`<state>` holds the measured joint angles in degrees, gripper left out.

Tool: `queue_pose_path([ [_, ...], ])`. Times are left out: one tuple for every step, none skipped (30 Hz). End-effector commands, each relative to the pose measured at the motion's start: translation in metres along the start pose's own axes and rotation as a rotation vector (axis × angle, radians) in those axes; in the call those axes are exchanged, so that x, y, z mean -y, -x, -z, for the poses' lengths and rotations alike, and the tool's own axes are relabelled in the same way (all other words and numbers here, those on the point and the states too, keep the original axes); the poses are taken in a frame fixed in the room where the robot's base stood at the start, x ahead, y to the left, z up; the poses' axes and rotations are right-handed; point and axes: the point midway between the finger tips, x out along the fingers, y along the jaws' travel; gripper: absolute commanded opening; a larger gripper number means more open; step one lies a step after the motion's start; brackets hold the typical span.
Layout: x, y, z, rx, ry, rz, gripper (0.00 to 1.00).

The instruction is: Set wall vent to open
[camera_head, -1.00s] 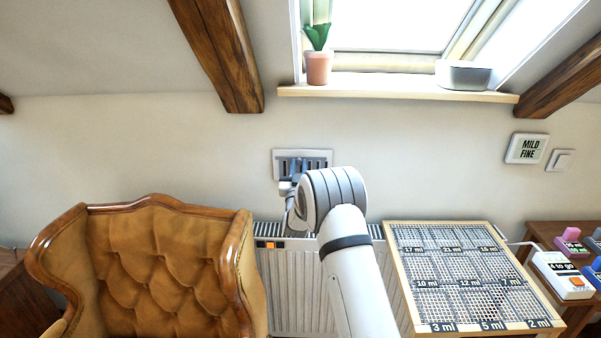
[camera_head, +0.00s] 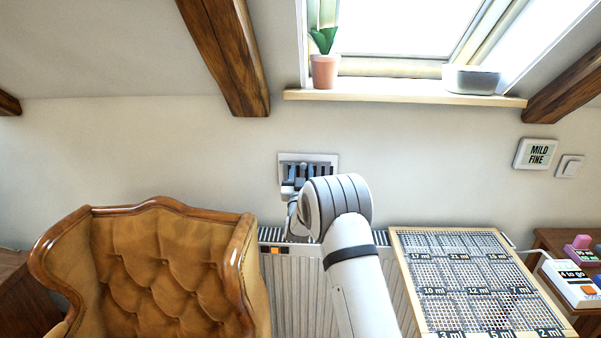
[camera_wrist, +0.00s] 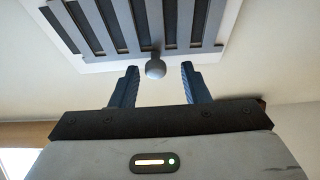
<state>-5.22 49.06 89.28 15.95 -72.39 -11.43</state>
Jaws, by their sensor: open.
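The wall vent (camera_head: 322,160) is a pale square frame with dark slots on the wall above the radiator. In the wrist view the vent (camera_wrist: 85,63) fills the top, with grey slats and dark gaps between them. A round grey knob (camera_wrist: 155,69) sticks out at its lower edge. My gripper (camera_wrist: 159,68) is open, with one blue finger on each side of the knob and slightly below it. I cannot tell whether the fingers touch the knob. In the head view my gripper (camera_head: 295,179) covers the vent's lower left part.
A tufted brown armchair (camera_head: 165,265) stands at the left, and a white radiator (camera_head: 290,292) is below the vent. A gridded table (camera_head: 465,280) is at the right. A window sill (camera_head: 400,96) holds a potted plant (camera_head: 324,70) and a grey box (camera_head: 470,79).

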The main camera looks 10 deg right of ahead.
Motion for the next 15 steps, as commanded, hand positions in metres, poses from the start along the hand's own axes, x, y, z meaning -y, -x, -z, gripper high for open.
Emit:
queue_pose_path([
  [0.0,0.004,-0.001,0.002,0.0,0.001,0.42],
  [0.001,0.007,-0.001,0.002,0.0,0.001,0.42],
  [0.001,0.013,-0.002,0.003,0.0,0.001,0.42],
  [0.001,0.017,-0.002,0.001,0.0,0.001,0.42],
  [0.001,0.022,-0.002,0.002,0.0,0.002,0.42],
  [0.001,0.029,-0.002,0.002,-0.001,0.002,0.42],
  [0.001,0.035,-0.002,0.002,-0.001,0.002,0.42],
  [0.001,0.04,-0.002,0.003,-0.001,0.002,0.42],
  [0.001,0.046,-0.002,0.001,-0.001,0.001,0.42],
  [0.001,0.051,-0.002,0.002,-0.001,0.001,0.42],
  [0.001,0.055,-0.002,0.002,-0.001,0.001,0.42],
  [0.001,0.061,-0.002,0.001,-0.001,0.001,0.42],
  [0.001,0.064,-0.002,0.001,-0.001,0.001,0.42],
  [0.001,0.067,-0.001,0.001,-0.001,0.001,0.42],
  [0.001,0.07,-0.001,0.001,-0.001,0.001,0.42],
])
